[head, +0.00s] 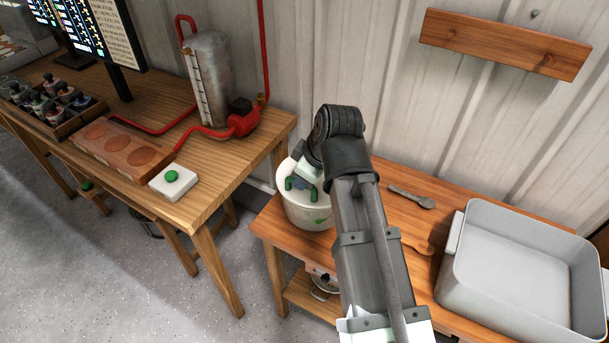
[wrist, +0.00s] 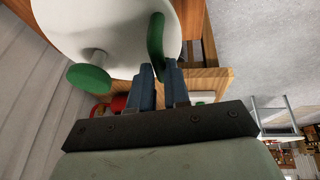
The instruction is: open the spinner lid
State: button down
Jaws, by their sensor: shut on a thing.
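The spinner is a white tub (head: 306,212) with a green leaf mark, standing on the right wooden table. Its white lid (wrist: 120,30) fills the top of the wrist view. The lid carries a round green knob (wrist: 89,79) on a pale stem and a curved green handle (wrist: 156,38). My gripper (wrist: 160,68) is shut on the lower end of the green handle, between its blue-grey fingers. In the head view my gripper (head: 304,184) is over the tub, and my arm hides part of the lid. I cannot tell whether the lid is raised off the tub.
A large grey basin (head: 524,262), a spoon-like utensil (head: 411,196) and a wooden utensil (head: 416,244) are right of my arm. The left table holds a metal tank (head: 209,80) with red pipes and a white box with a green button (head: 173,181). A floor gap separates the tables.

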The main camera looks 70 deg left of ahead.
jog(key=shift+w+a+r, duration=0.15)
jog(key=shift+w+a+r, duration=0.2)
jog(key=shift+r, duration=0.3)
jog(key=w+a+r+g+h, duration=0.2)
jog(key=w+a+r, duration=0.2)
jog(key=w+a, duration=0.3)
jog(key=w+a+r+m+g+h, duration=0.1)
jog(key=w+a+r+g, duration=0.1)
jog(key=w+a+r, duration=0.3)
jog(key=shift+w+a+h, duration=0.4)
jog(key=shift+w+a, duration=1.25)
jog(key=shift+w, duration=0.2)
